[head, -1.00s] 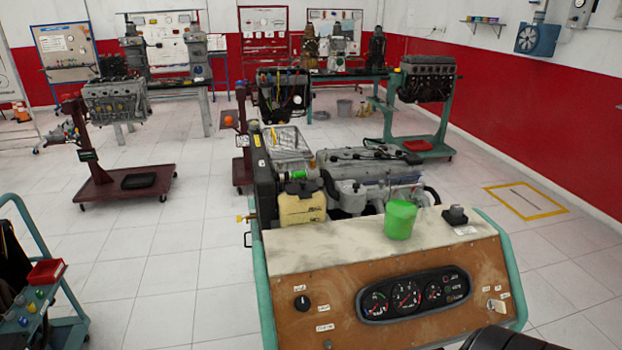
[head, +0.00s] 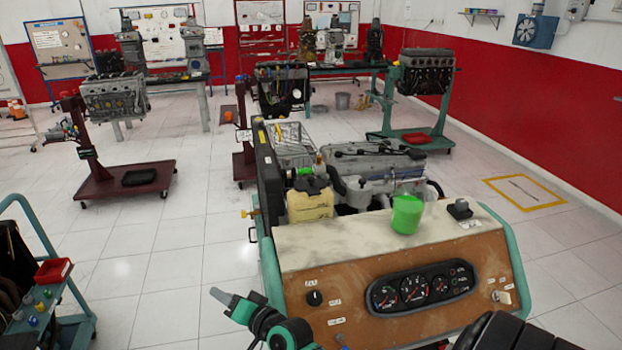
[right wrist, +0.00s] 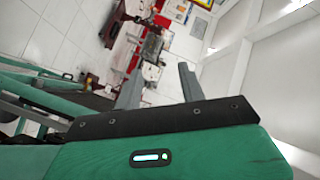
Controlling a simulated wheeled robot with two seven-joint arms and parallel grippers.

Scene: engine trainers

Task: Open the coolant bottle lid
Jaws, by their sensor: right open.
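The coolant bottle, a pale yellow tank (head: 310,206), sits at the left rear corner of the engine stand. Its black lid (head: 313,185) is on top and appears closed. My right gripper (head: 232,303) is low at the front left of the stand, in front of the panel's left side, well apart from the bottle. It is open and empty. In the right wrist view its two grey fingers (right wrist: 160,88) stand apart with nothing between them. My left gripper is not in view.
The engine stand has a wooden gauge panel (head: 420,290) and a pale top. A green cup (head: 407,213) and a small black knob box (head: 460,208) stand on that top. An engine (head: 375,165) is behind. A tool cart (head: 40,290) is at left. Tiled floor between is clear.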

